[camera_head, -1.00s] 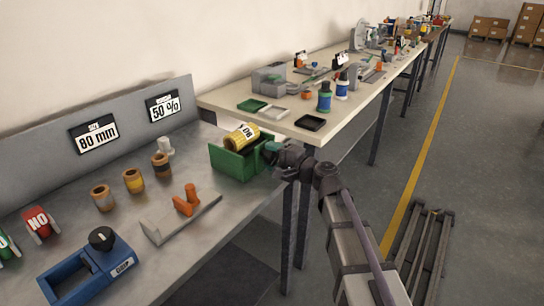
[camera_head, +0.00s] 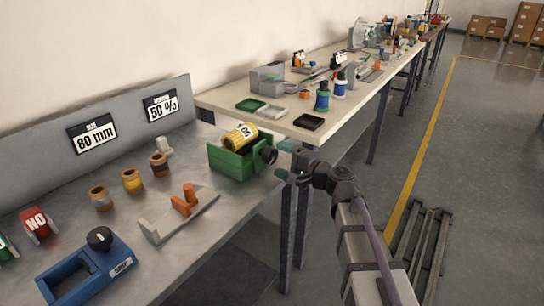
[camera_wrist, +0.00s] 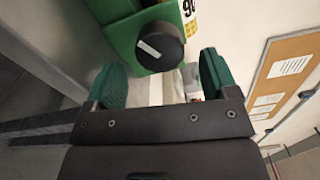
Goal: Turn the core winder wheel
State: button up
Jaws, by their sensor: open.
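The core winder is a green box (camera_head: 238,165) near the far right corner of the near grey table, with a yellow printed roll (camera_head: 241,136) on top. Its wheel, a black round knob (camera_head: 268,155), sticks out on the right side. In the wrist view the knob (camera_wrist: 160,46) shows a pale pointer line set at a slant, with the green box wall (camera_wrist: 130,28) behind it. My gripper (camera_head: 284,160) is open and empty, just right of the knob and apart from it. In the wrist view its two green fingers (camera_wrist: 160,62) stand either side of the knob's line, short of it.
A blue unit with a black dial (camera_head: 99,240), a grey block with an orange handle (camera_head: 180,212) and several small spools (camera_head: 132,180) stand on the near table. A second table (camera_head: 300,135) with trays and bottles lies beyond.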

jog(key=v, duration=0.6)
jog(key=shift+d, duration=0.15)
jog(key=shift+s, duration=0.1)
jog(key=s+f+n+g+h, duration=0.5)
jog(key=s+f+g, duration=0.15)
jog(key=f, duration=0.35)
jog(key=s+d+f+n+g+h, duration=0.35)
jog(key=s+d+f+h, duration=0.35)
jog(key=s+d+h, duration=0.3)
notch_tip(320, 180, up, 21)
jog(key=s+p, duration=0.1)
jog(key=p, duration=2)
jog(key=shift+d, duration=0.35)
